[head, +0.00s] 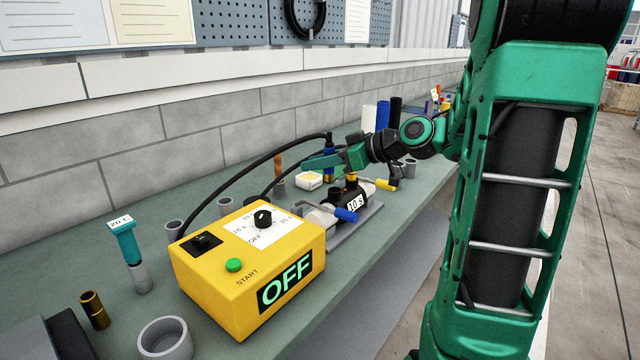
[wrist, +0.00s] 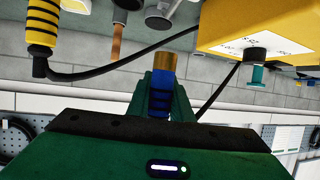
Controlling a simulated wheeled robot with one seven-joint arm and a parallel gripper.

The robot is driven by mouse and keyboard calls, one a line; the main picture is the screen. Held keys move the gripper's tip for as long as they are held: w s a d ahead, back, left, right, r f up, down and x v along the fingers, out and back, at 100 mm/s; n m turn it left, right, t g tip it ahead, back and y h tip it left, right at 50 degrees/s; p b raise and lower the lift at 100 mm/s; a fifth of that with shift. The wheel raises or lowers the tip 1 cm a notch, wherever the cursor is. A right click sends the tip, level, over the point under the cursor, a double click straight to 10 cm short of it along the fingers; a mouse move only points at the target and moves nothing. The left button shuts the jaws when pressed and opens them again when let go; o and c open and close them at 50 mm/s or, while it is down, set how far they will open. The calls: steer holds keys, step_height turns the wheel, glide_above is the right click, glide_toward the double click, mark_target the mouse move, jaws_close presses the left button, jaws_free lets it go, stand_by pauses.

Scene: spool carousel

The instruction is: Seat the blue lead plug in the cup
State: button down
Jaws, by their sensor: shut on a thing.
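The blue lead plug (head: 329,143) is upright in my gripper (head: 322,160), its brass end down, above the bench. In the wrist view my gripper (wrist: 161,100) is shut on the plug's blue ribbed body (wrist: 160,101), and its brass tip (wrist: 161,67) sticks out clear of the fingers. A grey cup (wrist: 159,21) shows just beyond the tip in that view; the tip seems apart from it. Several similar grey cups stand on the bench, among them a wide one (head: 165,340) and one behind the yellow box (head: 173,229). I cannot tell which one is meant for the plug.
A yellow control box (head: 247,262) reading OFF stands in front, left of my gripper. A black device marked 10 s (head: 355,203), with blue and yellow handles, is close below. A black cable (head: 240,163) arcs over the bench. A teal tagged tool (head: 128,243) stands at left.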

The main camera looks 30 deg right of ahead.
steer(key=shift+w+d+f, duration=0.55)
steer(key=shift+d+f, duration=0.1)
steer(key=shift+f, duration=0.65)
steer(key=shift+w+d+f, duration=0.5)
steer(key=shift+d+f, duration=0.1)
steer(key=shift+f, duration=0.65)
steer(key=shift+w+d+f, duration=0.55)
steer(key=shift+d+f, duration=0.1)
steer(key=shift+f, duration=0.65)
steer(key=c, duration=1.6)
jaws_free()
steer(key=shift+w+f, duration=0.1)
steer(key=shift+d+r, duration=0.1)
steer(key=shift+r, duration=0.15)
